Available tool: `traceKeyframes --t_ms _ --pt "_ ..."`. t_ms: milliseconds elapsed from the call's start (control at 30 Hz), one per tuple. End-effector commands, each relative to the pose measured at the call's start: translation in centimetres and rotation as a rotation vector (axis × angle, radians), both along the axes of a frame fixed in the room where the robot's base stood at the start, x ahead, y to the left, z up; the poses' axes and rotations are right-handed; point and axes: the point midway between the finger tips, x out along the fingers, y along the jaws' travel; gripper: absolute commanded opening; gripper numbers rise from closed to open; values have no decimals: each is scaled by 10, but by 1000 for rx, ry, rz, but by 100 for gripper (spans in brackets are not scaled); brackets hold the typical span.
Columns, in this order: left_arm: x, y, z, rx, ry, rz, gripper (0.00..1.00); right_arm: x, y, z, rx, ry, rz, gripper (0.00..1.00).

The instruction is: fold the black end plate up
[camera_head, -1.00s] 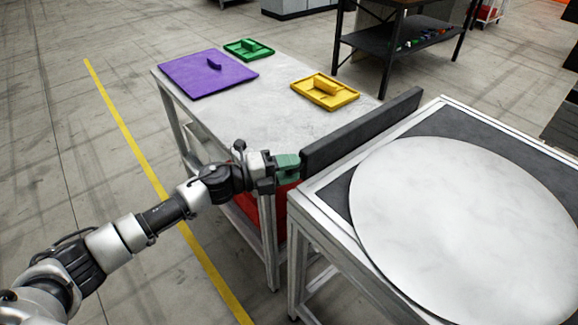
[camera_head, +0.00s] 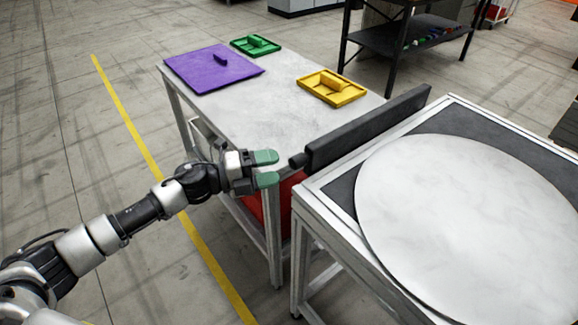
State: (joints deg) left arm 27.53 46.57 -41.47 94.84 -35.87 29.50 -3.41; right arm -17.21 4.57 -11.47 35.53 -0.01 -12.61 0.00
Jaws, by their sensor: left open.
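The black end plate (camera_head: 365,130) stands upright along the left edge of the table with the round disc. A short dark knob (camera_head: 299,160) shows at its near end. My left gripper (camera_head: 267,168) is open and empty, just left of that near end. Its two green fingertips are apart and point toward the plate with a small gap between them and it. My right gripper is not in view.
A large pale round disc (camera_head: 470,225) covers most of the right table. The grey table (camera_head: 290,110) behind holds a purple plate (camera_head: 205,75), a green tray (camera_head: 256,46) and a yellow tray (camera_head: 330,90). A red bin (camera_head: 288,200) sits below. Floor is free at left.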

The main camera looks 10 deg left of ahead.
Motion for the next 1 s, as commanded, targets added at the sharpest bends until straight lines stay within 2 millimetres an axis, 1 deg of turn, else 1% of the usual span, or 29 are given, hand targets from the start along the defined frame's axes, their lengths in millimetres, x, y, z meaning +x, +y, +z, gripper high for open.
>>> traceKeyframes --t_ms 33,100,200,300,433,867,967,1000 --pt "-6 10 -4 3 1 1 59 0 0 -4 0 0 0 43" --pt "-12 21 -3 3 1 1 59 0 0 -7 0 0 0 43" --pt "-18 32 -2 1 2 1 59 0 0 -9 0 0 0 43" --pt "-22 40 -1 1 0 1 59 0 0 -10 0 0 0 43" --pt "-25 43 0 0 0 -1 59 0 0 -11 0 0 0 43" --pt "-24 43 -1 -2 2 3 59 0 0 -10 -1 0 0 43" --pt "-15 49 -14 -37 47 58 59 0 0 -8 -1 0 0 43" --pt "-9 54 -25 -64 86 106 59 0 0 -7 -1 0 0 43"
